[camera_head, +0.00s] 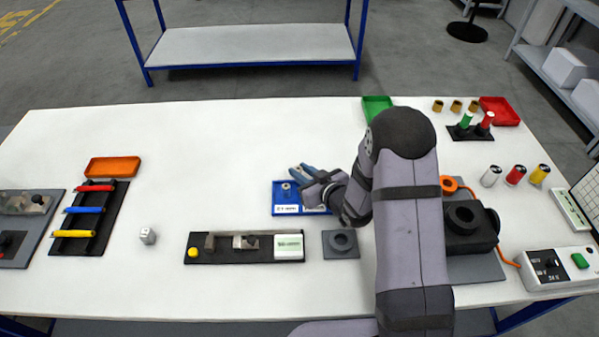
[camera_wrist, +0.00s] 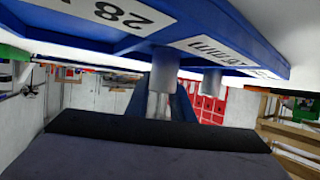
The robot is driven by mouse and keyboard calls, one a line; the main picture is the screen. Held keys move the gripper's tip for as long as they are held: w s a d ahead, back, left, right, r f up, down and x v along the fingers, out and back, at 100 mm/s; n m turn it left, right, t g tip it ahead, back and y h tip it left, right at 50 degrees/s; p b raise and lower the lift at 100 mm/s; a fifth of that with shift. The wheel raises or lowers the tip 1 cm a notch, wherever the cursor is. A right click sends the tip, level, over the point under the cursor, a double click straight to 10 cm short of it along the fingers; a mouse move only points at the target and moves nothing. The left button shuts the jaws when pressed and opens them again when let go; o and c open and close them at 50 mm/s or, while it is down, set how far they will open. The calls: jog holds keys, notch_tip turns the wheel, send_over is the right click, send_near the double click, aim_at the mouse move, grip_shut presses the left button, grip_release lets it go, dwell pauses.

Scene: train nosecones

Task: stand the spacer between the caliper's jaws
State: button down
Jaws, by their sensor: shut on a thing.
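The caliper (camera_head: 245,242) is a dark bar with two grey-brown jaws, a yellow knob at its left and a white-green display at its right. The blue tray (camera_head: 279,209) with white labels is behind it; its wall also fills the top of the wrist view (camera_wrist: 110,40). My gripper (camera_head: 301,171) has blue fingers at the tray's back part. In the wrist view, which is upside down, the fingers (camera_wrist: 160,98) are closed around a silver cylindrical spacer (camera_wrist: 164,72). It is upright; whether it touches the tray is unclear. A second spacer (camera_wrist: 212,82) stands beside it.
A grey square block with a black ring (camera_head: 341,243) sits right of the caliper. A rack with coloured bars (camera_head: 90,210) lies further left. The table between tray and caliper is clear.

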jog(key=shift+r, duration=0.15)
notch_tip(320, 180, up, 10)
jog(key=b, duration=0.1)
dwell(0.6)
jog(key=s+a+n+g+y, duration=0.3)
jog(key=a, duration=0.4)
jog(key=s+a+n+g+y, duration=0.2)
jog(key=s+a+n, duration=0.15)
jog(key=a, duration=0.45)
jog(key=s+a+r+n+g+y, duration=0.1)
jog(key=s+a+n+g+y, duration=0.15)
jog(key=s+n+g, duration=0.85)
jog(key=shift+s+a+f+m+t+h, duration=0.15)
jog(key=shift+s+f+m+t, duration=0.45)
jog(key=shift+f, duration=1.05)
jog(key=shift+s+a+f+m+t+h, duration=0.2)
jog(key=shift+s+f+m, duration=0.4)
jog(key=shift+f, duration=1.1)
jog(key=shift+s+f+m+t+h, duration=0.1)
jog(key=shift+s+f+m+t, duration=0.5)
jog(key=shift+f, duration=1.05)
jog(key=shift+w+f, duration=0.15)
jog(key=shift+w, duration=0.05)
